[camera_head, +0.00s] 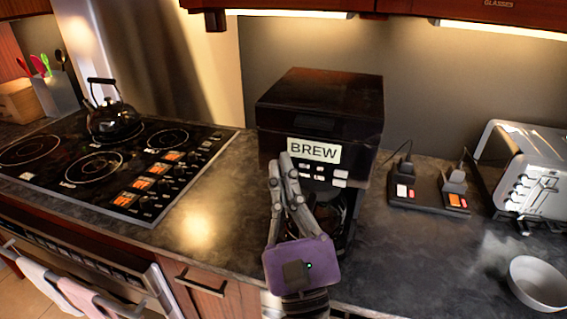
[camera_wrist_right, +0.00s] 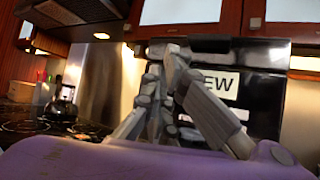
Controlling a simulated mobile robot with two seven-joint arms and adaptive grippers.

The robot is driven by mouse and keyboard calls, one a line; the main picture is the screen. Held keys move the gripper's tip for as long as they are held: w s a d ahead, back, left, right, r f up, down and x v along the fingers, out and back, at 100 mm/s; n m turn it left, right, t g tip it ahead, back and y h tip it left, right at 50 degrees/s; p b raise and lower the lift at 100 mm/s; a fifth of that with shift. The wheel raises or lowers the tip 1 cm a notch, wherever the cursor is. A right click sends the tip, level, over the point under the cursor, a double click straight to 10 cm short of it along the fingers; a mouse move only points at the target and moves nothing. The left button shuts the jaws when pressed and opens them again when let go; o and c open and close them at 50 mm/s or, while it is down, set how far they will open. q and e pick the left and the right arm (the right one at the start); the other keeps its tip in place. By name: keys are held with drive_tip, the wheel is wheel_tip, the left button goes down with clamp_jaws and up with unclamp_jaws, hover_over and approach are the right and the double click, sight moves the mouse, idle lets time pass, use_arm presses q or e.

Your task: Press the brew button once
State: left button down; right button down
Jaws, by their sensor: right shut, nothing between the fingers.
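The black coffee maker (camera_head: 322,98) stands on the counter against the back wall. Its front carries a white BREW label (camera_head: 313,150) with several small pale buttons (camera_head: 318,171) below it. My right gripper (camera_head: 281,158) is shut and empty, its fingertips in front of the panel, just left of and below the label's left end. It hides part of the button row and the lower front. In the right wrist view the shut fingers (camera_wrist_right: 172,52) cover the left part of the label (camera_wrist_right: 220,84). I cannot tell whether the fingertips touch the panel. My left gripper is not in view.
A stove (camera_head: 110,165) with a black kettle (camera_head: 112,118) is on the left. A power strip (camera_head: 428,196), a silver toaster (camera_head: 525,175) and a white bowl (camera_head: 538,284) are on the right. The counter left of the coffee maker is clear.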

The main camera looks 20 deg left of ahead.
drive_tip(key=s, duration=0.5)
drive_tip(key=shift+a, duration=0.1)
idle(0.6)
